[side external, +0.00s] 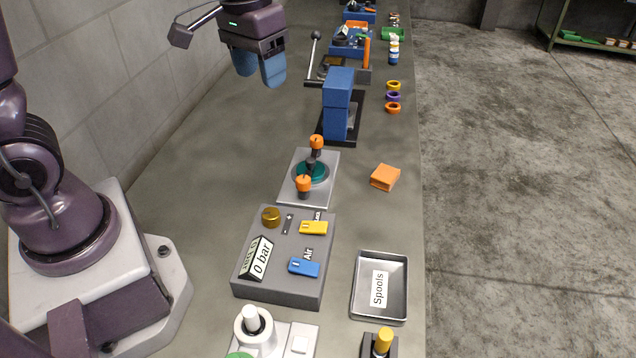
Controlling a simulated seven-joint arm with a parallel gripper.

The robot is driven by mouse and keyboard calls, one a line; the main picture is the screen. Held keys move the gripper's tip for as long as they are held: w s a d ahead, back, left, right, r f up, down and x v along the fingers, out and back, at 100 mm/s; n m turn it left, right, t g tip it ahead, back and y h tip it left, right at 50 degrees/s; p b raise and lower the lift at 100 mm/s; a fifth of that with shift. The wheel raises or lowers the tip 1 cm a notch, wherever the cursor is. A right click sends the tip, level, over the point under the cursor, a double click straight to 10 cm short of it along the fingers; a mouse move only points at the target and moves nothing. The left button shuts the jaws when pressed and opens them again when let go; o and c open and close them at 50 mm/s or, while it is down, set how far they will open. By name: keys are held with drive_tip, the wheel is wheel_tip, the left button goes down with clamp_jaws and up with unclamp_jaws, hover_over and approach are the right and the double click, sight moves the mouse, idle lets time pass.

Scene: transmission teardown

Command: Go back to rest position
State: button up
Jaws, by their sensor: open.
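My gripper (261,72) is at the top of the side external view, above the back part of the workbench (220,180) near the wall. It has a dark purple body and two blue fingers pointing down. The fingers are open, with nothing seen between them. The gripper is up and to the left of the blue press-like block (338,100) and is apart from everything on the bench.
A grey plate with a teal disc (313,172) and orange knobs sits mid-bench. An orange block (384,177), a gauge box (285,270) reading 0 bar and a Spools tray (401,286) stand nearer. Coloured rings (393,97) lie by the right edge. The bench's left side is clear.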

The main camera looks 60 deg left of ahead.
drive_tip(key=s+d+r+m+t, duration=0.1)
drive_tip(key=s+d+r+t, duration=0.1)
drive_tip(key=s, duration=0.4)
drive_tip(key=s+d+r+m+t, duration=0.1)
drive_tip(key=s+d+r+t, duration=0.1)
drive_tip(key=s+r, duration=0.2)
drive_tip(key=s, duration=0.2)
drive_tip(key=shift+s+d+r+m+t, duration=0.25)
drive_tip(key=shift+s+r+m+t, duration=0.05)
drive_tip(key=shift+s+r, duration=0.1)
